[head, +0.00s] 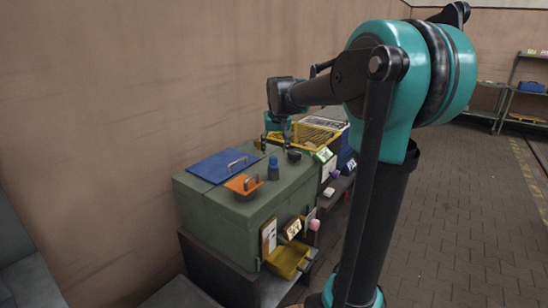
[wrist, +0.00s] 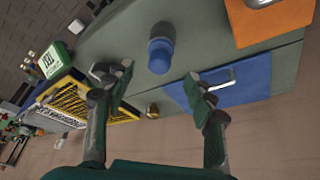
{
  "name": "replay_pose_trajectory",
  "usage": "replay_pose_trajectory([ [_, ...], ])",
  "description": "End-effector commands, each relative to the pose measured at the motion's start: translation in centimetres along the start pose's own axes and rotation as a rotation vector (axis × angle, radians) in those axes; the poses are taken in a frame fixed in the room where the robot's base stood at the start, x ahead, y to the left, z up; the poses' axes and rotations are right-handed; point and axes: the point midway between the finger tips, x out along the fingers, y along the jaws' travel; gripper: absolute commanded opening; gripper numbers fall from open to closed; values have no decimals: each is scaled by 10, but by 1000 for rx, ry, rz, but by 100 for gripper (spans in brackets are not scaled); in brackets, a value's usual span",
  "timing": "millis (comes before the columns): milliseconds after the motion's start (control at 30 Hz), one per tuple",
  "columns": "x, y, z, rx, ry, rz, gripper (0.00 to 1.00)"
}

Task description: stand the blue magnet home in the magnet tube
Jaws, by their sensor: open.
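The blue magnet (head: 273,168) appears to be the small blue upright cylinder with a narrower top, on top of the green cabinet (head: 228,212). It also shows in the wrist view (wrist: 160,58), just beyond the gap between the fingers. My gripper (head: 278,149) is above the cabinet top, behind the blue cylinder in the head view. In the wrist view my gripper (wrist: 157,90) has its two fingers wide apart with nothing between them. I cannot make out the magnet tube for certain in either view.
An orange plate with a handle (head: 241,187) lies close to the blue cylinder. A blue plate with a handle (head: 215,167) lies by the wall. A yellow basket (head: 312,136) is behind my gripper. Shelves (head: 528,88) stand far right.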

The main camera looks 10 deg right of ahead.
Motion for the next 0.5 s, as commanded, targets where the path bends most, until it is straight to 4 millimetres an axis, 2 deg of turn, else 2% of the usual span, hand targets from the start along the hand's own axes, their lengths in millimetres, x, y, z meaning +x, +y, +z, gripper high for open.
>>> replay_pose_trajectory([
  [100, -22, 0, 1, 0, 0, 0, 55],
  [200, -35, 0, 0, 0, 0, 0, 55],
  [333, -45, 0, 0, 0, 0, 0, 55],
  [500, -48, 0, 0, 0, 0, 0, 55],
])
